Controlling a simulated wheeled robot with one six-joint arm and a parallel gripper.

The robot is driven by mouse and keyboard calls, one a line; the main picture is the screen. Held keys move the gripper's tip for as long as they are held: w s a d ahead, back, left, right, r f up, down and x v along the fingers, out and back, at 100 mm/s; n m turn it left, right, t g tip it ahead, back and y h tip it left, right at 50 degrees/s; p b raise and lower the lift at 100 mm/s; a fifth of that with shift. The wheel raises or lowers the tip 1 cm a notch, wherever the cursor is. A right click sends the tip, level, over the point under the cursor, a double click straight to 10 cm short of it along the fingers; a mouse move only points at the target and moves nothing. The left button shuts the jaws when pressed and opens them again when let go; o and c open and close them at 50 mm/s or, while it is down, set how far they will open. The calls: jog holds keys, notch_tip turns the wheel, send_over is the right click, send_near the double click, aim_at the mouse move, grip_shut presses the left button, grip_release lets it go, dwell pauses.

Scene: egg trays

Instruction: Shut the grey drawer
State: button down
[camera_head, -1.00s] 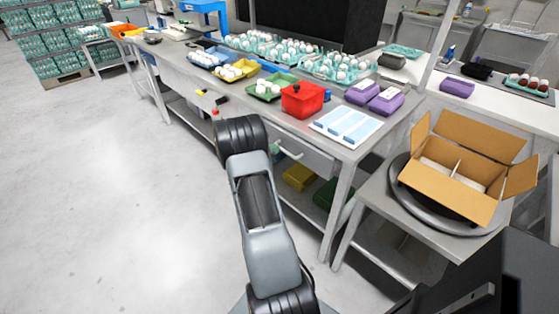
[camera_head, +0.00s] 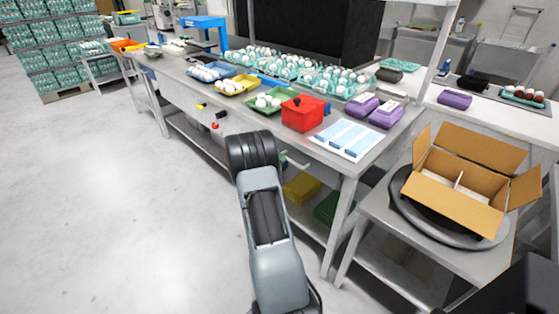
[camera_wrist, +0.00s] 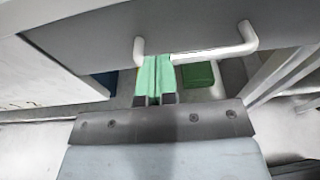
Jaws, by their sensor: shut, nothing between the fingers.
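The grey drawer (camera_wrist: 190,22) fills the top of the wrist view, front face towards me. Its pale bar handle (camera_wrist: 220,53) runs across below the face. My gripper (camera_wrist: 155,62) has its two green fingers together, with nothing between them. The tips overlap the left part of the handle in the picture; I cannot tell whether they touch it. In the head view the handle (camera_head: 296,161) shows just right of my arm, under the bench edge. I cannot tell whether the drawer is fully flush.
The workbench (camera_head: 365,160) carries a red box (camera_head: 302,114), egg trays and purple cartons (camera_head: 386,115). A yellow bin (camera_head: 301,188) sits on its lower shelf. An open cardboard box (camera_head: 455,205) stands on a side table at right. The floor at left is clear.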

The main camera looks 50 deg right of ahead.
jog(key=v, duration=1.4)
jog(key=shift+p, duration=0.35)
jog(key=shift+f, duration=0.15)
